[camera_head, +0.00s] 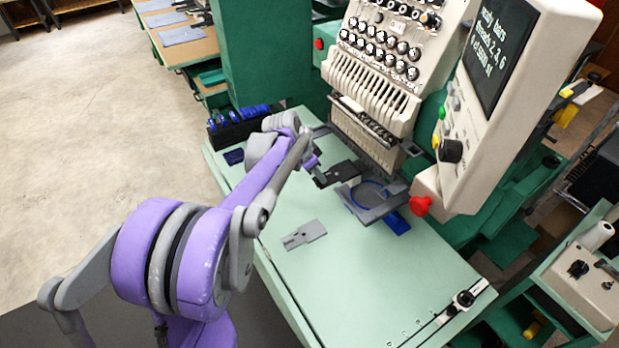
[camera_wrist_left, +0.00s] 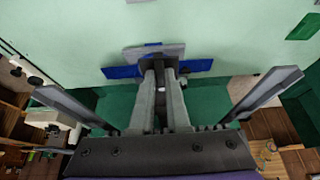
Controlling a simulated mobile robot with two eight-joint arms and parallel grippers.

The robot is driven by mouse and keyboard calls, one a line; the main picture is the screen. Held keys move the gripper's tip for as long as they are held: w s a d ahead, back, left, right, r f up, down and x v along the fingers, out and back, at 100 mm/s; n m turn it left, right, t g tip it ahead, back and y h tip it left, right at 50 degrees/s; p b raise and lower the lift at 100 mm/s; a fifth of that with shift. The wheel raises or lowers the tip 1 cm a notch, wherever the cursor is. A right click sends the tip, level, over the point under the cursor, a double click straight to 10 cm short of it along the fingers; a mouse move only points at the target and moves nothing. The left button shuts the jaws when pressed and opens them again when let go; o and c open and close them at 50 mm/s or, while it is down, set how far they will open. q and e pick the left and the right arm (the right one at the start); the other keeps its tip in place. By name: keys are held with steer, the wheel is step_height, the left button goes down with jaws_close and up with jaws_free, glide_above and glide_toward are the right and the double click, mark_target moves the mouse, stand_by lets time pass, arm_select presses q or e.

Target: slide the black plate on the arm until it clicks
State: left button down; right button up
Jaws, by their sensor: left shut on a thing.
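The black plate (camera_head: 341,173) is above the green table, in front of the embroidery machine's needle bars. My left gripper (camera_head: 318,174) reaches it from the left and is shut on its near left end. In the left wrist view the fingers (camera_wrist_left: 159,78) are close together, with a dark part between them. The machine's arm lies under the needle head; a grey frame with a blue hoop (camera_head: 371,195) is just right of the plate. I cannot tell whether the plate touches the arm. My right gripper is not in view.
A grey forked plate (camera_head: 304,235) lies flat on the pale green table (camera_head: 370,285). A blue piece (camera_head: 397,222) lies by the hoop and another (camera_head: 234,157) at the left edge. A red button (camera_head: 421,206) sticks out under the screen. The table's front is mostly clear.

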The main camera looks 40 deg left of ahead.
mark_target(346, 170)
arm_select(q)
steer(key=w, duration=0.1)
steer(key=w+d, duration=0.1)
steer(key=w, duration=0.1)
steer(key=w+d, duration=0.1)
steer(key=w, duration=0.1)
steer(key=shift+w+d+f, duration=0.15)
steer(key=shift+w+d, duration=0.05)
steer(key=shift+w, duration=0.2)
steer(key=shift+w+d+f, duration=0.15)
steer(key=shift+w, duration=0.25)
steer(key=shift+f, duration=0.15)
steer(key=shift+w+d, duration=0.15)
steer(key=shift+w, duration=0.15)
steer(key=shift+w+d, duration=0.15)
steer(key=shift+w, duration=0.2)
steer(key=c, duration=0.8)
jaws_free()
steer(key=shift+s, duration=0.1)
